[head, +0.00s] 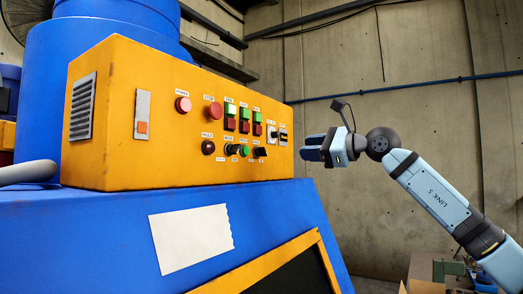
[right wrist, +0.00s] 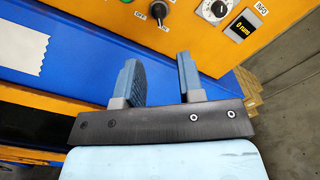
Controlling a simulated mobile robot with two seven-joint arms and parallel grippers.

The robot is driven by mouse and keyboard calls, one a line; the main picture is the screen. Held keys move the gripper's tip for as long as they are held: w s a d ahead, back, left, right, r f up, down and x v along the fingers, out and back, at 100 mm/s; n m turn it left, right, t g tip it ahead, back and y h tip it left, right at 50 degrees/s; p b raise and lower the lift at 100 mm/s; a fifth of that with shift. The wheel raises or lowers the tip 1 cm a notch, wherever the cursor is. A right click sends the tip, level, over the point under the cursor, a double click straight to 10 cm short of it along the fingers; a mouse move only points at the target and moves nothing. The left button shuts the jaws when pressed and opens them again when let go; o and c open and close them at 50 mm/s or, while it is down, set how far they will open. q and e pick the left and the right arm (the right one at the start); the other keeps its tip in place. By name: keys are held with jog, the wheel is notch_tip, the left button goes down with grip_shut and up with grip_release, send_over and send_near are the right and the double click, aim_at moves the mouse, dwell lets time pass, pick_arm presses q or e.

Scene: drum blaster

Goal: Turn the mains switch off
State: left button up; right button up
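The orange control panel (head: 150,160) carries buttons, lamps and switches; their labels are too small to read in the head view. I cannot tell which control is labelled as the mains switch. A grey plate with an orange square (head: 142,115) sits at the panel's left. My right gripper (head: 312,150) is just right of the panel's right end. In the right wrist view its fingers (right wrist: 165,72) are apart and empty, below the toggle. My left gripper is not in view.
A black dial (right wrist: 215,10) and a small display (right wrist: 243,26) are right of the toggle. The blue machine body (head: 110,235) juts out below the panel, with a blank white sheet (head: 191,238) on it. Open space lies right of the panel, before the concrete wall (head: 430,110).

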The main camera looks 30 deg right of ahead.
aim_at(265, 151)
jog(key=p+x, duration=0.4)
jog(key=x, duration=0.9)
jog(key=shift+a, duration=0.15)
jog(key=shift+s, duration=0.1)
jog(key=shift+c, duration=0.7)
jog(key=c, duration=0.5)
